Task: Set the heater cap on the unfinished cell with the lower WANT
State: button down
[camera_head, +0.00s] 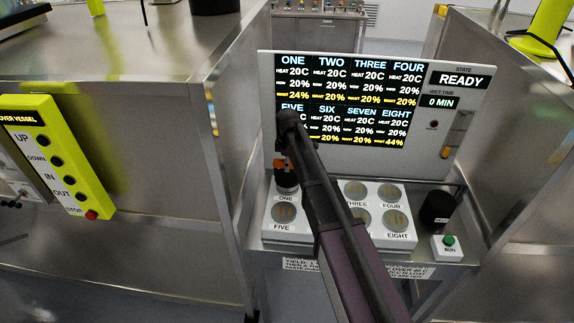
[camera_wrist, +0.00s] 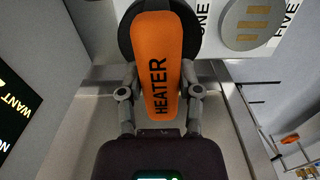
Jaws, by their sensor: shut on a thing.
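My gripper (camera_wrist: 160,92) is shut on the orange handle of the heater cap (camera_wrist: 160,55), marked HEATER. In the head view the cap (camera_head: 287,182) is upright at the back left of the white cell block (camera_head: 265,222), at cell ONE, just behind the ONE label. It hides that cell's disc; I cannot tell whether it is seated or slightly above. The display (camera_head: 345,75) reads ONE now 20%, want 24%; EIGHT now 20%, want 44%. TWO, THREE, FOUR, SIX and SEVEN show now 20%, want 20%. Cell EIGHT (camera_head: 396,221) is uncovered.
A black cylinder (camera_head: 437,210) stands right of the block, behind a green RUN button (camera_head: 450,241). The state panel reads READY, wet time 0 MIN. A yellow control box (camera_head: 55,155) is at far left. Steel cabinet walls flank both sides.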

jog(key=shift+f, duration=0.1)
jog(key=shift+c, duration=1.5)
grip_release()
jog(key=shift+r, duration=0.2)
notch_tip(320, 180, up, 12)
jog(key=p, duration=1.2)
jog(key=shift+f, duration=0.1)
jog(key=s+d+m, duration=1.7)
jog(key=s+d, duration=0.5)
jog(key=s, duration=0.4)
jog(key=shift+d+m, duration=0.3)
jog(key=shift+d, duration=0.1)
